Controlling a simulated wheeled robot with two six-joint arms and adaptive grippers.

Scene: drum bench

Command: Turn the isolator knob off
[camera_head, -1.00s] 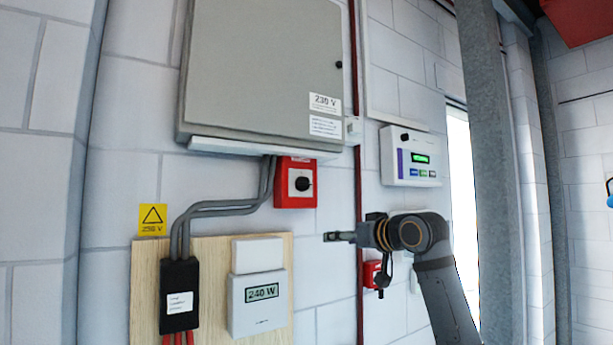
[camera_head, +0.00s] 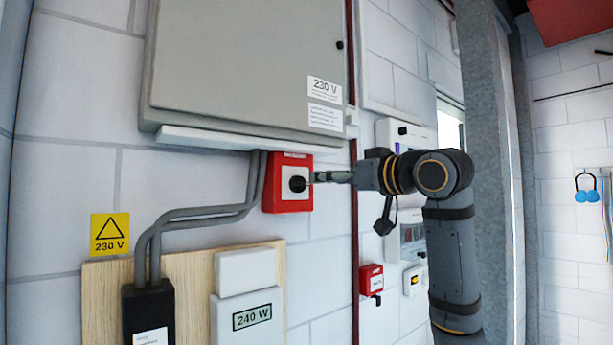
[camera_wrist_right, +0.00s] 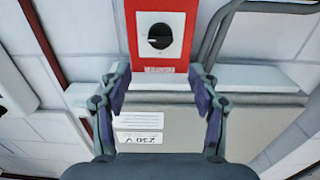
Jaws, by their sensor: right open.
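The isolator is a red box with a white square plate and a black round knob (camera_head: 297,184), mounted on the wall under the grey cabinet. The knob also shows at the top middle of the right wrist view (camera_wrist_right: 160,36), with a light mark across it. My right gripper (camera_head: 318,178) comes in from the right at the knob's height, its fingertips close to the knob. In the right wrist view my right gripper (camera_wrist_right: 160,80) is open and empty, its fingers spread below the red box. Contact with the knob cannot be told. My left gripper is not in view.
The grey cabinet (camera_head: 245,70) overhangs the isolator, with a pale ledge (camera_head: 235,143) beneath it. Grey conduits (camera_head: 205,212) run down just left of the isolator. A dark red pipe (camera_head: 354,240) runs vertically to the right. A small red box (camera_head: 371,278) sits lower right.

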